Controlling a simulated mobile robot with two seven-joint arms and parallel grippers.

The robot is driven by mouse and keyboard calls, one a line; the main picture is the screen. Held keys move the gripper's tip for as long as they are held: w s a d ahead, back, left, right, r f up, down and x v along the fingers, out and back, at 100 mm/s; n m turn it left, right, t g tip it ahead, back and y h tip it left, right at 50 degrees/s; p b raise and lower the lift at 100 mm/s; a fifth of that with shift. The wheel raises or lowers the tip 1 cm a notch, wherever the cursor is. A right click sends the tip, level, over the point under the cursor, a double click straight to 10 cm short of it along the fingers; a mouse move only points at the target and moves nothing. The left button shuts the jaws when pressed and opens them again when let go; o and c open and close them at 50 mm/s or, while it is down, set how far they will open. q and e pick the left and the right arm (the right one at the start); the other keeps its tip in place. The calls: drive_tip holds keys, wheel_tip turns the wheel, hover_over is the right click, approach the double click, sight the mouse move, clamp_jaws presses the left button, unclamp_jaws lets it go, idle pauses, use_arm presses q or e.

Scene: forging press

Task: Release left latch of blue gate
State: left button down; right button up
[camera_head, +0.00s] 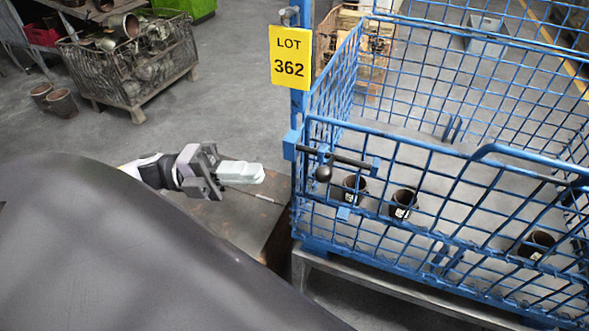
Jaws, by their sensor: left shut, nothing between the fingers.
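A blue wire-mesh cage with a front gate (440,200) stands at the right. The gate's left latch (345,158) is a dark bar with a black ball knob (323,174), at the gate's upper left corner. The bar lies across the blue brackets by the corner post. My left gripper (262,173) is left of the cage, its pale fingers shut and empty, pointing right toward the latch. A gap separates it from the post. My right gripper is not in view.
Several dark cups (404,203) stand inside the cage. A yellow LOT 362 sign (290,56) hangs on the corner post. A brown board-like surface (240,215) lies below my left gripper. A wire bin of metal parts (130,60) stands at back left. Grey floor between is clear.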

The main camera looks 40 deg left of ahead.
use_arm(q)
approach(321, 182)
drive_tip(key=w+d+r, duration=0.1)
drive_tip(key=w+d, duration=0.3)
drive_tip(key=shift+s+d+r+p, duration=0.2)
drive_tip(key=shift+d+p, duration=0.05)
drive_tip(key=shift+p, duration=0.15)
drive_tip(key=d, duration=0.2)
drive_tip(key=w+d, duration=0.1)
drive_tip(key=d, duration=0.1)
drive_tip(key=shift+s+d, duration=0.1)
idle(0.4)
